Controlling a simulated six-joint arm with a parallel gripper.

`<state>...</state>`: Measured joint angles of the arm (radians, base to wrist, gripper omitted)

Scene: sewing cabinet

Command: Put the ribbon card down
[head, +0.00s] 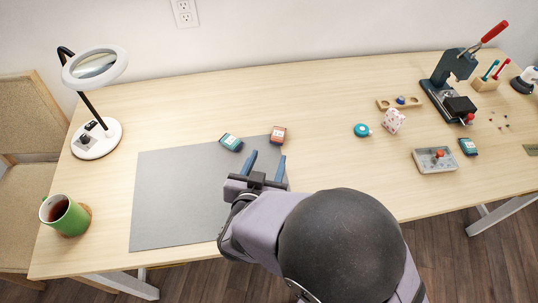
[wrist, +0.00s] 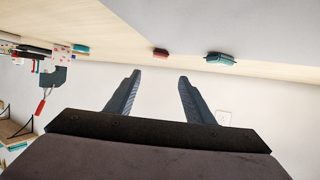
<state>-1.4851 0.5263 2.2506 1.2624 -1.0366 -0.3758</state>
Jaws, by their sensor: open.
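Two small labelled packs, either of which could be the ribbon card, lie near the far edge of the grey mat (head: 185,200). One is a teal pack (head: 231,142) and the other an orange-brown pack (head: 278,135). Which is the ribbon card I cannot tell. My gripper (head: 267,160) is open over the mat's right part, with its fingers pointing toward the packs. In the wrist view, which is upside down, nothing is between the fingers (wrist: 160,78). The orange-brown pack (wrist: 160,53) and teal pack (wrist: 220,59) show beyond the fingertips, apart from them.
A magnifier lamp (head: 97,140) and a green mug (head: 66,215) stand at left. At right are a press (head: 447,85), a grey tray (head: 435,160), another teal pack (head: 468,146), a patterned block (head: 394,121) and a turquoise round item (head: 362,130). The mat's left part is clear.

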